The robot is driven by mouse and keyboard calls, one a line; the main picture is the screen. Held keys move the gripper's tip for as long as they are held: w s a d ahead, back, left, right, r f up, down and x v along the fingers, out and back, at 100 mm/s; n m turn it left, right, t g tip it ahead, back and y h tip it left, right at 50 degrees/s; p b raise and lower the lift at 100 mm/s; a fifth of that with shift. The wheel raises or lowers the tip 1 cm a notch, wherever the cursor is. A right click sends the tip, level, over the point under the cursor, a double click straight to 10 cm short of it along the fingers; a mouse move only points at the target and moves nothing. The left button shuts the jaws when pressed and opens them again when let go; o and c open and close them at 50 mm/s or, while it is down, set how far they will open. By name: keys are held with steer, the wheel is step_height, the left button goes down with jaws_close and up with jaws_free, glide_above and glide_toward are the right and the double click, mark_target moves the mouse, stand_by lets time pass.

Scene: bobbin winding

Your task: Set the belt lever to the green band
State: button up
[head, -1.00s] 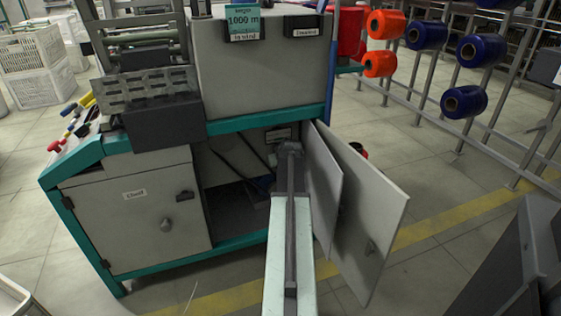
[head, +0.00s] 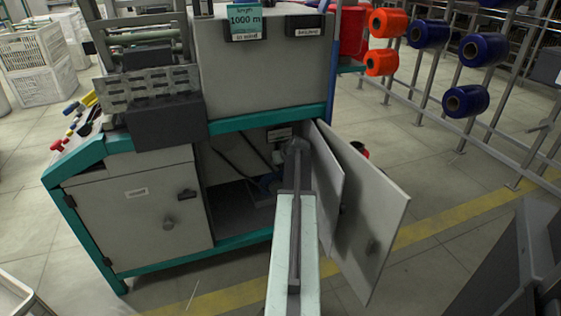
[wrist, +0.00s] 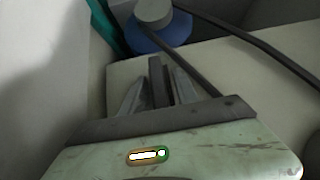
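My arm reaches into the open lower compartment of the winding machine (head: 262,71). My gripper (wrist: 158,78) is in the lower middle of the wrist view, with pale tapered pieces on either side of a dark upright bar. I cannot tell whether that bar is part of the gripper or something between its fingers. Ahead of it are a blue round part with a grey cap (wrist: 153,14) and a dark belt or rod (wrist: 250,42). I cannot make out the belt lever or a green band.
An open door (head: 372,215) and a narrower panel (head: 326,165) stand just right of my arm. A closed cupboard door (head: 135,215) is on the left. Red and blue bobbins (head: 460,101) hang on a rack at the right. Yellow-striped floor is clear in front.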

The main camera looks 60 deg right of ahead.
steer(key=p+v, duration=0.4)
steer(key=v, duration=0.3)
